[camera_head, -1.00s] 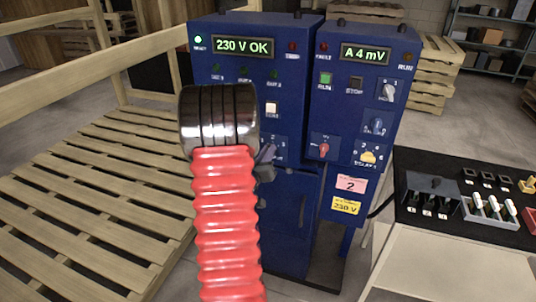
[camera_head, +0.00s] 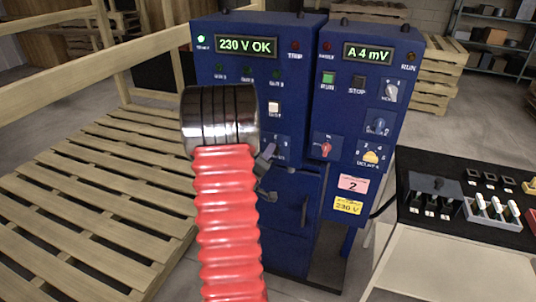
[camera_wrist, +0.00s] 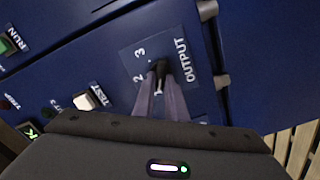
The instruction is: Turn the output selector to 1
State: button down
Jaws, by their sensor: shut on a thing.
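The output selector (camera_wrist: 160,68) is a small dark knob on a blue panel plate marked OUTPUT, with 3 and 2 readable beside it in the wrist view. My gripper (camera_wrist: 161,80) is shut on the knob, one finger on each side. A further mark below the knob is partly covered by the fingers. I cannot tell exactly which number the knob points to. In the head view my gripper (camera_head: 270,156) is at the lower part of the left blue cabinet (camera_head: 235,75), and my arm and gripper hide the knob.
The left cabinet's display reads 230 V OK. The right blue cabinet (camera_head: 352,100) reads A 4 mV and carries a red knob (camera_head: 326,148) and a yellow knob (camera_head: 371,157). A black-topped table (camera_head: 450,230) stands at right, a wooden pallet (camera_head: 90,200) at left.

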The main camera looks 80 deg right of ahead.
jog(key=shift+w+d+r, duration=0.1)
jog(key=shift+w+r, duration=0.05)
jog(key=shift+w, duration=0.15)
jog(key=c, duration=1.8)
grip_release()
jog(key=shift+s+r, duration=0.1)
jog(key=w+a, duration=0.1)
jog(key=a, duration=1.3)
jog(key=shift+f, duration=0.35)
jog(key=shift+w, duration=0.15)
